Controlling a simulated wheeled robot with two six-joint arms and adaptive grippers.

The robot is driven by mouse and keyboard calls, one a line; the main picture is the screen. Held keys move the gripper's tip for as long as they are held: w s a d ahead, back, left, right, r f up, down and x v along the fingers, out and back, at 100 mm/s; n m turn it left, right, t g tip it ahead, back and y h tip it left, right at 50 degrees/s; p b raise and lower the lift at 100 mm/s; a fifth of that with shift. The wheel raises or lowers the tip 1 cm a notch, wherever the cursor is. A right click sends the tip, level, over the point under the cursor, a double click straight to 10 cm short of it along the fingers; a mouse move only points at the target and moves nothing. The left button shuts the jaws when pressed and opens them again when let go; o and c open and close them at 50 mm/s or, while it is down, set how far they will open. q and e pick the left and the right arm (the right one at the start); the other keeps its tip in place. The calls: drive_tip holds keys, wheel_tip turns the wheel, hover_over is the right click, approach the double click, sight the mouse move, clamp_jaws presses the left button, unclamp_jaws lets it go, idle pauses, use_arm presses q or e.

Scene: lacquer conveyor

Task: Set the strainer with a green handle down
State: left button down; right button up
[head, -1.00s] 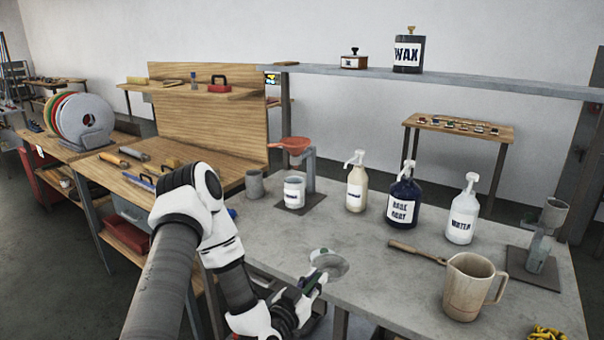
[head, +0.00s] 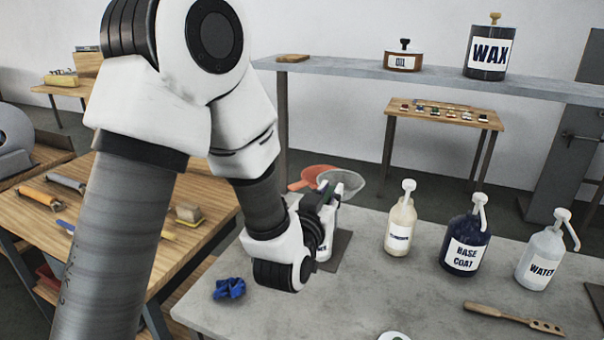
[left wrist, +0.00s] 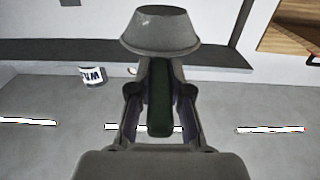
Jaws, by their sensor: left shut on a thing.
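My left gripper (head: 322,208) is shut on the green handle (head: 329,193) of a strainer. The strainer's grey mesh bowl (head: 346,184) is held in the air above the grey table, beside an orange strainer (head: 314,178) in the head view. In the left wrist view, the bowl (left wrist: 160,30) is beyond the fingertips and the green handle (left wrist: 160,98) lies between the fingers (left wrist: 160,92). A white container (head: 324,248) behind the gripper is mostly hidden, as is the orange strainer's support. My right gripper is not in view.
Pump bottles (head: 400,228), (head: 465,240) and (head: 541,256) stand on the grey table (head: 400,285). A blue crumpled cloth (head: 228,289) lies near its left edge, and a wooden spatula (head: 512,318) at front right. A shelf (head: 400,76) runs behind. The table's front middle is mostly clear.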

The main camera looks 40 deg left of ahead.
use_arm(q)
drive_tip(key=w+a+p, duration=0.2)
drive_tip(key=w, duration=0.1)
drive_tip(key=shift+a+r, duration=0.15)
drive_tip(key=shift+r, duration=0.2)
drive_tip(key=w+a+f+p, duration=0.4)
drive_tip(key=w+a+f, duration=0.2)
drive_tip(key=a, duration=0.2)
drive_tip(key=shift+w+f, duration=0.15)
drive_tip(key=shift+w, duration=0.2)
drive_tip(key=c, duration=1.1)
unclamp_jaws()
drive_tip(key=shift+w+a, duration=0.1)
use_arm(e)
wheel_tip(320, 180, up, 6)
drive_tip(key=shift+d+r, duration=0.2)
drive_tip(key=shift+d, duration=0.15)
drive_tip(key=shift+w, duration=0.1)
